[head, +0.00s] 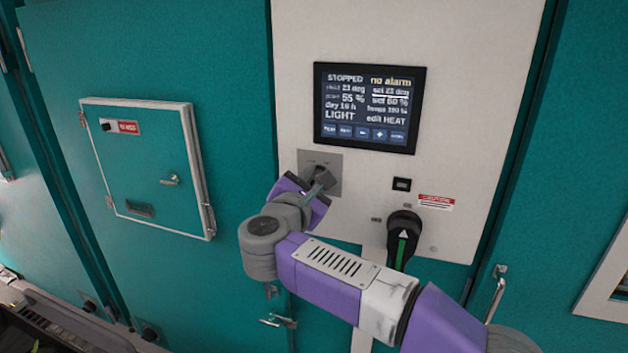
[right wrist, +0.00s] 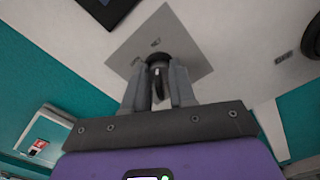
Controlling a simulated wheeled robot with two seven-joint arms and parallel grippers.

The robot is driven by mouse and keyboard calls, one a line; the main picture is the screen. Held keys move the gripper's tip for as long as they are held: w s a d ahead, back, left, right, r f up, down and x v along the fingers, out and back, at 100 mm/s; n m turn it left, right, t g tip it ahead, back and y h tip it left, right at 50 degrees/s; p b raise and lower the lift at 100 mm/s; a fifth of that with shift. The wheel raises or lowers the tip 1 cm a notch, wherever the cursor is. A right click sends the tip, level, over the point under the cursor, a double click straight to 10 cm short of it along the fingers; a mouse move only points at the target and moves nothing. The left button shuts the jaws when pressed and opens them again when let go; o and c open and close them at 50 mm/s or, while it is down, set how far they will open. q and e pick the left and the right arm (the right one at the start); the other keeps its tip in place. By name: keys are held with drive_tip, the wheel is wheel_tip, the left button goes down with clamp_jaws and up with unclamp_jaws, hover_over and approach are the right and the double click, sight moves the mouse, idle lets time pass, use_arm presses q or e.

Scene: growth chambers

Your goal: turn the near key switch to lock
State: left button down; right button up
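The near key switch is a dark round knob with a key, set on a grey square plate (head: 333,160) on the pale control panel. In the head view my right gripper (head: 318,184) is up against the switch and hides part of it. In the right wrist view the two fingers of the right gripper (right wrist: 158,88) stand on either side of the dark key (right wrist: 158,72), with a narrow gap between them. Pale surface shows beside the key, so the fingers look slightly open around it. The plate's markings are too small to read. My left gripper is out of view.
A display (head: 368,108) reading "STOPPED" and "no alarm" is above the switch. A black rotary handle (head: 404,236) with a green stripe is to the lower right, close to my right arm. A teal hatch (head: 150,165) is at the left.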

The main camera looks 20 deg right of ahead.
clamp_jaws()
drive_tip(key=shift+n, duration=0.3)
drive_tip(key=shift+n+b, duration=0.5)
drive_tip(key=shift+n, duration=0.5)
drive_tip(key=n, duration=0.2)
drive_tip(key=shift+n, duration=0.3)
drive_tip(key=n, duration=0.3)
drive_tip(key=shift+n, duration=1.8)
